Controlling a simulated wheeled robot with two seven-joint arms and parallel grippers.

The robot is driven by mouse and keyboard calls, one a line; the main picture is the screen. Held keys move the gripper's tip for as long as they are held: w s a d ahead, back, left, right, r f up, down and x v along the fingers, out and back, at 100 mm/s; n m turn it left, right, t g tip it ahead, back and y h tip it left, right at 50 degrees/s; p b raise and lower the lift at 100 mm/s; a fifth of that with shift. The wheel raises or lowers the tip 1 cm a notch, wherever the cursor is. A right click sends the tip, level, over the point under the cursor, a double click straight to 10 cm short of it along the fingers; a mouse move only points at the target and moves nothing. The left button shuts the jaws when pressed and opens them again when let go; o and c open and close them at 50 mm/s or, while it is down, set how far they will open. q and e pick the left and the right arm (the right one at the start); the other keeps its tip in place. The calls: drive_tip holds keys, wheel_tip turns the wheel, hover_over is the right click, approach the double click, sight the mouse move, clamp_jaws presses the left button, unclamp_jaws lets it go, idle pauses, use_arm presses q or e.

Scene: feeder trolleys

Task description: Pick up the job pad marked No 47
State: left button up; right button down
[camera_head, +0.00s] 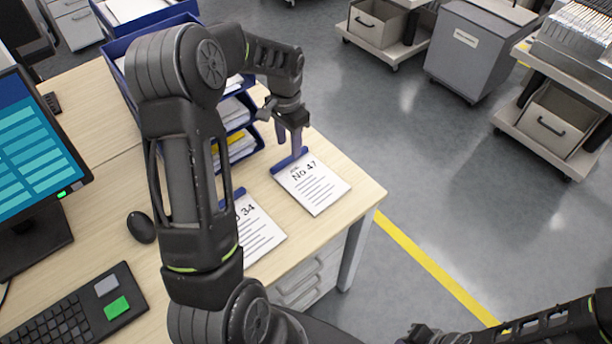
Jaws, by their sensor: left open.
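The job pad marked No 47 (315,190) lies flat near the right corner of the wooden desk, a white sheet with a blue binding strip (289,160) along its far edge. My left gripper (290,147) points down over that strip, open, with its fingers at the strip. I cannot tell whether they touch it or straddle it. A second pad, its number showing as 34 (258,234), lies to the left, partly hidden behind my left arm. My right gripper (425,335) shows only partly at the bottom edge, away from the pads.
Blue stacked paper trays (240,113) stand just left of the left gripper. A monitor (35,145), keyboard (70,318) and mouse (141,227) are on the left of the desk. Grey floor with a yellow line (430,262) lies right; trolleys and a grey bin (475,55) stand beyond.

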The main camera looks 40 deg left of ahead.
sight(290, 158)
use_arm(q)
drive_tip(key=shift+s+f+p, duration=0.1)
drive_tip(key=shift+f+p, duration=0.4)
drive_tip(key=shift+f, duration=1.9)
drive_tip(key=shift+c, duration=0.2)
clamp_jaws()
